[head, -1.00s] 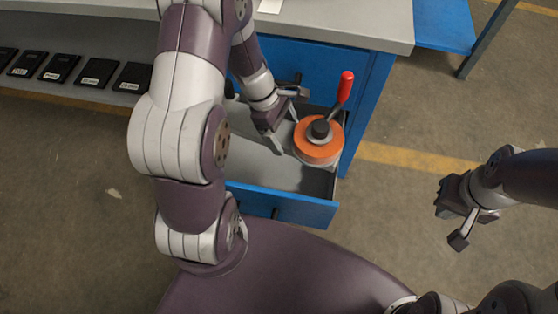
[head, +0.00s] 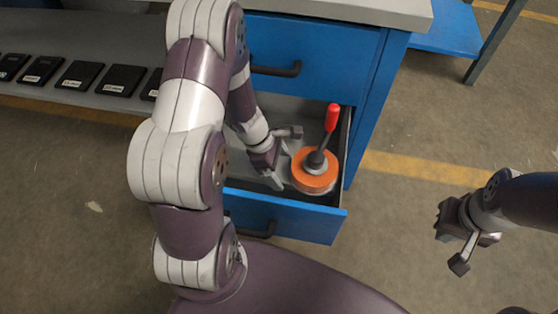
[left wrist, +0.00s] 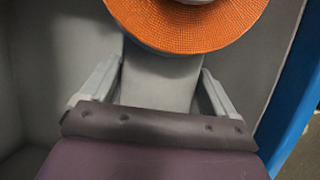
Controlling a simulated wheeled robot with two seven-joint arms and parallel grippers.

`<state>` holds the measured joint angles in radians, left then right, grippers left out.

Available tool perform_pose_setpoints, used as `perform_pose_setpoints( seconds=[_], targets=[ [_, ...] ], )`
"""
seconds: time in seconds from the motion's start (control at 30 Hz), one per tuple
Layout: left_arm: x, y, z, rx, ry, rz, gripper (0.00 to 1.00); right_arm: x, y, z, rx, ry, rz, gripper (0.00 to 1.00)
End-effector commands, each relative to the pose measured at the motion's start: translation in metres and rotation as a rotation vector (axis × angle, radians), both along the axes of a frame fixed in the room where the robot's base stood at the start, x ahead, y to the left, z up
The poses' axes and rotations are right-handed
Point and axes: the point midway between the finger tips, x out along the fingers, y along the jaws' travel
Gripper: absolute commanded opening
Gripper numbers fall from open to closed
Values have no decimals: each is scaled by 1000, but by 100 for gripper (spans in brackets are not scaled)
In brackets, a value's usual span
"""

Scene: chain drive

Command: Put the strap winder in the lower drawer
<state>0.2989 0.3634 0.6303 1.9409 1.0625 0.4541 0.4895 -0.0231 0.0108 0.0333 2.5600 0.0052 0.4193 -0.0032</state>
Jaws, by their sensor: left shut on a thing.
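My left gripper (head: 281,158) reaches into the drawer from the left and is shut on the winder's grey base. In the left wrist view, the gripper's fingers (left wrist: 160,80) flank that base, with the orange coil (left wrist: 200,28) beyond. My right gripper (head: 453,240) is empty and open over the floor at the right.
The blue cabinet's upper drawer (head: 305,60) is shut above the lower drawer. The drawer's right wall (head: 343,150) is close beside the winder. Several black boxes (head: 78,75) lie on a grey shelf at left. The floor at right is clear.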

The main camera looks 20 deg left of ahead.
Motion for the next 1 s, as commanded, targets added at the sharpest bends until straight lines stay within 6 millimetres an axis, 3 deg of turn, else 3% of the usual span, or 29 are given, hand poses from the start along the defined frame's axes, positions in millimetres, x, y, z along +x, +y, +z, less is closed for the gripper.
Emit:
perform_pose_setpoints(
  seconds=[0.03, 0.3, 0.57, 0.8, 1.0],
  targets=[
    [1, 0, -17, -1, -1, 0, 4, 0, 0, -14, 0, 0, 0, 0],
    [1, 0, -68, 0, -1, -1, 4, 0, 0, -47, 0, 0, 0, 0],
    [1, 0, -85, 0, -4, -1, 4, 0, 0, -56, 0, 0, 0, 0],
    [1, 0, -123, -1, -1, 0, 4, 0, 0, -84, 0, 0, 0, 0],
    [1, 0, -122, 1, -3, -1, 4, 0, 0, -81, 0, 0, 0, 0]
  ],
)
